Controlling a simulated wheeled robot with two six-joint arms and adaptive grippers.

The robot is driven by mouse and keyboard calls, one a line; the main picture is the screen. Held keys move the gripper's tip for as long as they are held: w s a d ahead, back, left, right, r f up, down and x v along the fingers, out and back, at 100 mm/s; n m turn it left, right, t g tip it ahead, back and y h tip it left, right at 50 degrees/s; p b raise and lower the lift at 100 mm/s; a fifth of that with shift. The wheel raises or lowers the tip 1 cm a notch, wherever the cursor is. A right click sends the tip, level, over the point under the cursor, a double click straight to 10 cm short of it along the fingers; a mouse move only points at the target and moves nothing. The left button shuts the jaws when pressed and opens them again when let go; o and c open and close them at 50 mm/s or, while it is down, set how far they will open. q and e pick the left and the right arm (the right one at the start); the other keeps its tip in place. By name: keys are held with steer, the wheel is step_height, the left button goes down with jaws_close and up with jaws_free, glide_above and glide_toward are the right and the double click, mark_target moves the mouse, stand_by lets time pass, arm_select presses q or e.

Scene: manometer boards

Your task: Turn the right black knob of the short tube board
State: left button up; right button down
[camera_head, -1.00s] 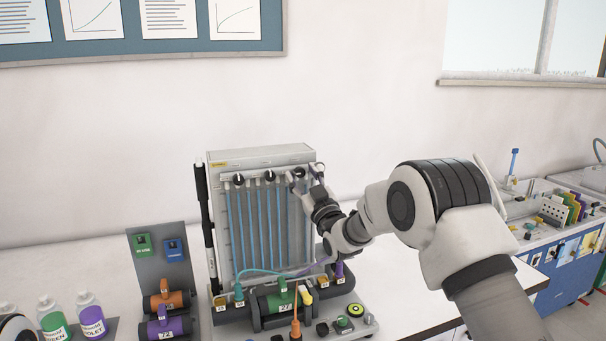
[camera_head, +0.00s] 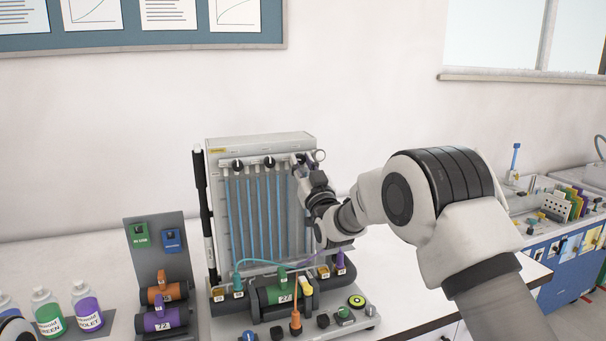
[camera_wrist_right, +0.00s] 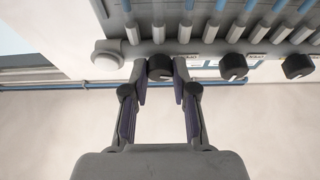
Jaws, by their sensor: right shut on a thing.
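The tube board (camera_head: 290,142) stands upright on the bench with several blue-filled tubes on its front. Two black knobs show along its top edge, the left one (camera_head: 238,165) and the middle one (camera_head: 270,162). My right gripper (camera_head: 303,164) is at the top right of the board and covers the right knob in the head view. In the right wrist view, which shows the board upside down, the right black knob (camera_wrist_right: 160,68) sits between the fingertips of my right gripper (camera_wrist_right: 160,74), which is shut on it. My left gripper is not in view.
A green cylinder (camera_head: 282,294) and several fittings are at the board's foot. A grey stand (camera_head: 146,262) with orange and purple cylinders is to the left, near bottles (camera_head: 88,311). In the right wrist view, the two other knobs (camera_wrist_right: 233,66) (camera_wrist_right: 298,66) are beside the gripper.

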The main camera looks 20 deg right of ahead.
steer(key=m+h+b, duration=0.1)
steer(key=m, duration=0.1)
steer(key=m+h+b, duration=0.1)
steer(key=m+b, duration=0.1)
steer(key=shift+a+f, duration=0.15)
steer(key=shift+f, duration=0.2)
steer(key=m+h+b, duration=0.1)
steer(key=m, duration=0.1)
steer(key=shift+r+m+g+h+b, duration=0.1)
steer(key=shift+m+g+h+b, duration=0.2)
steer(key=m+h+b, duration=0.1)
steer(key=m, duration=0.1)
steer(key=m+g+h+b, duration=0.1)
steer(key=m, duration=0.2)
steer(key=shift+r, duration=0.15)
steer(key=m+g, duration=0.1)
steer(key=m, duration=0.2)
steer(key=shift+a+r+h, duration=0.1)
steer(key=shift+r+h, duration=0.05)
steer(key=shift+h, duration=0.25)
steer(key=shift+r+m+g+h, duration=0.1)
steer(key=shift+m+g+h, duration=0.3)
steer(key=shift+m, duration=0.9)
steer(key=shift+r+m+g+h, duration=0.1)
steer(key=shift+m+g, duration=0.5)
steer(key=shift+m, duration=0.7)
